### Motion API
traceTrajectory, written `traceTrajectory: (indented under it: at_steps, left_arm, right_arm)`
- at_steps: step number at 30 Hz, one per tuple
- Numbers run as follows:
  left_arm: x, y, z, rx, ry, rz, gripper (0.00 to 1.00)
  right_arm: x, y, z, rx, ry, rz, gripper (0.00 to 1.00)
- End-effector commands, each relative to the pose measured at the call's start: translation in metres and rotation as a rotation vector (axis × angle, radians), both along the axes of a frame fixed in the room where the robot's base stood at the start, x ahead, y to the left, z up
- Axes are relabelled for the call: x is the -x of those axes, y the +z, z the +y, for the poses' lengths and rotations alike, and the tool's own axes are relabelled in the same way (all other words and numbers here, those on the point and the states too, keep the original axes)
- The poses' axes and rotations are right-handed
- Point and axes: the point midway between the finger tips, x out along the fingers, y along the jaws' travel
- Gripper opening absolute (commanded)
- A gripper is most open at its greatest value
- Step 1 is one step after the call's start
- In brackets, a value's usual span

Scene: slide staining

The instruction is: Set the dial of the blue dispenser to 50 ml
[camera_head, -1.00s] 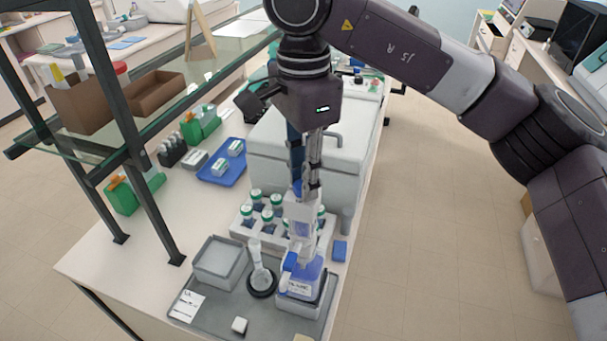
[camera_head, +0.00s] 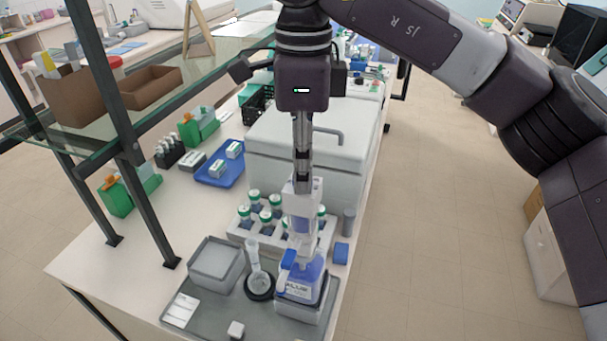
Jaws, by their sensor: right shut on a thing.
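The blue dispenser (camera_head: 300,287) stands upright in a small square tray at the front of the bench. It has a blue bottle with a white label and a white and pale blue upper part (camera_head: 304,205). My right gripper (camera_head: 302,180) points straight down over it and is shut on the top of the dispenser. The dial and its scale are too small to read. My left gripper is not in view.
A grey tray (camera_head: 222,318) holds the dispenser, a glass cylinder on a dark round base (camera_head: 259,284), a square grey basin (camera_head: 216,264) and a small white block (camera_head: 236,329). A white rack (camera_head: 240,235) of green-capped bottles stands close behind. A glass shelf (camera_head: 95,137) with dark posts is at left.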

Motion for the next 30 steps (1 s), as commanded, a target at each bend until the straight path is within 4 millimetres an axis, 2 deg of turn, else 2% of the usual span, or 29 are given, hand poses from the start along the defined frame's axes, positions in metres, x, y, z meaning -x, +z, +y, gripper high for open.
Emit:
traceTrajectory:
  at_steps: [12,30]
  left_arm:
    - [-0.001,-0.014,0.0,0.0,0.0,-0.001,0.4]
    - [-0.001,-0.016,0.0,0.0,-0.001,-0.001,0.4]
  right_arm:
    - [0.0,0.001,0.0,-0.002,-0.23,-0.002,0.0]
    - [0.0,0.001,0.0,-0.001,-0.277,-0.002,0.0]
